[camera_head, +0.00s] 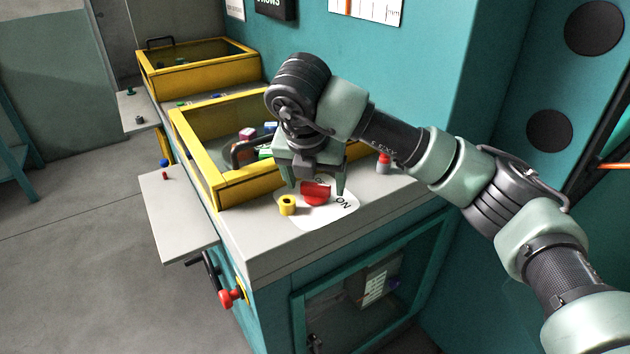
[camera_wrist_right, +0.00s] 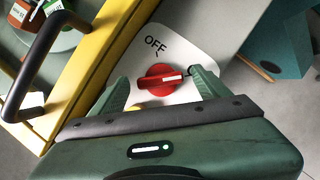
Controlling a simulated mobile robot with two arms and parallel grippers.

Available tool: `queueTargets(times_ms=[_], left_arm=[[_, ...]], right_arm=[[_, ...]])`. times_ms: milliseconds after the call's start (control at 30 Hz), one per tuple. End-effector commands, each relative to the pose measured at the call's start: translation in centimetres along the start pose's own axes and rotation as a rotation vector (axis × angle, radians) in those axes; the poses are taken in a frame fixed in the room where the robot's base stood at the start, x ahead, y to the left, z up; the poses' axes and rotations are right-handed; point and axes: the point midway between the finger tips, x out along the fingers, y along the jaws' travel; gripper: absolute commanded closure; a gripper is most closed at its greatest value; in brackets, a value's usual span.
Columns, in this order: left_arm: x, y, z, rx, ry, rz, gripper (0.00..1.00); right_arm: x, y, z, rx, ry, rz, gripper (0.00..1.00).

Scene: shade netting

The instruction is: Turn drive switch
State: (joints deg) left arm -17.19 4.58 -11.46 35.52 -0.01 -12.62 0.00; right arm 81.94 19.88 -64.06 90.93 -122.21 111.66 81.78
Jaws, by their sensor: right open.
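The red drive switch (camera_head: 315,193) is a round knob on a white plate (camera_head: 330,217) marked ON on the counter's near part. In the right wrist view the red switch (camera_wrist_right: 158,84) shows a white pointer line aimed right, with the word OFF on the plate (camera_wrist_right: 185,42) beyond it. My right gripper (camera_head: 317,190) is open over the switch, pointing down. Its fingers stand on either side of the knob in the right wrist view (camera_wrist_right: 160,78), with gaps, not clamped on it. My left gripper is out of view.
A red-topped grey button (camera_head: 383,163) is to the right. A teal wall (camera_head: 400,70) rises behind. A side shelf (camera_head: 175,215) juts left.

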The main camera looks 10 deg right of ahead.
Motion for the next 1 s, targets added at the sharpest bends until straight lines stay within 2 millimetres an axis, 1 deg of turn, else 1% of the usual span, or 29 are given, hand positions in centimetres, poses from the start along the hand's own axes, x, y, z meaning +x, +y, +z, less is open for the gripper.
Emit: queueTargets(times_ms=[167, 200, 300, 433, 600, 900, 1000], left_arm=[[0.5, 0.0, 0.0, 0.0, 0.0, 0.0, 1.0], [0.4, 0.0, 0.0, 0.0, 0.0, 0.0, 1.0], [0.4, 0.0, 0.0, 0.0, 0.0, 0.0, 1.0], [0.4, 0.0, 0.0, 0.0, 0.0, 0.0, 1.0], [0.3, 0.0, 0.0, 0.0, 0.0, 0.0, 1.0], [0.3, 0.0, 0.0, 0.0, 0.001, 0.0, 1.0], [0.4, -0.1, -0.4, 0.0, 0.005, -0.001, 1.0]], right_arm=[[-2.7, 0.1, 0.0, -0.001, -0.005, 0.004, 0.24], [-3.5, 0.1, 0.2, 0.0, -0.007, 0.004, 0.24], [-5.2, 0.1, 0.1, 0.0, -0.007, 0.003, 0.24], [-6.8, 0.0, 0.2, 0.001, -0.006, 0.002, 0.24], [-7.5, 0.0, 0.1, 0.002, -0.003, 0.001, 0.24], [-7.5, 0.0, 0.1, 0.002, -0.002, 0.001, 0.24], [-7.5, 0.0, 0.1, 0.002, -0.002, 0.002, 0.24]])
